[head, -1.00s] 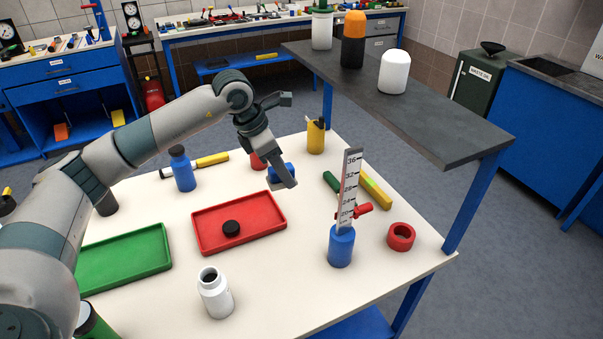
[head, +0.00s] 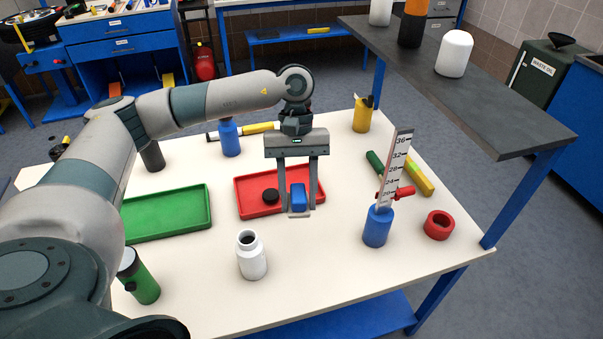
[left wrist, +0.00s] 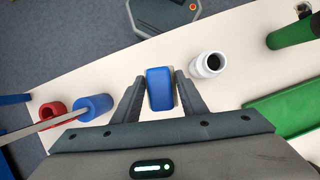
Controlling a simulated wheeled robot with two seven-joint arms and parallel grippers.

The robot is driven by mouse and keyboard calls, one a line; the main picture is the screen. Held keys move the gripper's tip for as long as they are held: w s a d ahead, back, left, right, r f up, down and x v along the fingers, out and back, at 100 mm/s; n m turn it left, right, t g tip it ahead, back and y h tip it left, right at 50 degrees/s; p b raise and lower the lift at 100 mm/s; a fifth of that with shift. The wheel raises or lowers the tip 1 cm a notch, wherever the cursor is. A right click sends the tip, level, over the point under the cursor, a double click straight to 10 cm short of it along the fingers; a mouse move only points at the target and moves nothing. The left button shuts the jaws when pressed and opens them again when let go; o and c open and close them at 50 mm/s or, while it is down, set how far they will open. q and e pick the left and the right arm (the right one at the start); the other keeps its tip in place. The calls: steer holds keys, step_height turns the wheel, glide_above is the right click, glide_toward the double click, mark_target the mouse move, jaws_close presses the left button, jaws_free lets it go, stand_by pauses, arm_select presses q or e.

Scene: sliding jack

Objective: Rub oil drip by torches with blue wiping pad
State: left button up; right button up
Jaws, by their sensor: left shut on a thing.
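My left gripper (head: 299,196) is shut on the blue wiping pad (head: 298,199), which sits between its two fingers. In the head view they appear over the front right edge of the red tray. The pad also shows between the fingers in the left wrist view (left wrist: 160,88). A yellow-and-dark stick-shaped thing (head: 258,128), perhaps a torch, lies at the back of the table. A green cylinder with a black end (head: 141,278), perhaps another torch, is at the front left. I cannot make out an oil drip. My right gripper is not in view.
The red tray (head: 247,212) holds a black cap. A green tray (head: 165,210) is to its left. A white bottle (head: 251,257), a blue base with an upright scale (head: 377,228) and a red ring (head: 438,226) stand nearer the front. A raised grey shelf (head: 480,105) overhangs the right.

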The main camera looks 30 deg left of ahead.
arm_select(q)
steer(key=s+d+f+m+y+b, duration=0.1)
steer(key=s+d+m+y, duration=0.1)
steer(key=d+m, duration=0.5)
steer(key=shift+s+d+f+g+y, duration=0.15)
steer(key=shift+s+d+g+y, duration=0.25)
steer(key=shift+s, duration=0.4)
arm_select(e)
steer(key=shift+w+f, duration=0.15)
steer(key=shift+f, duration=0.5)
arm_select(q)
steer(key=shift+d, duration=0.1)
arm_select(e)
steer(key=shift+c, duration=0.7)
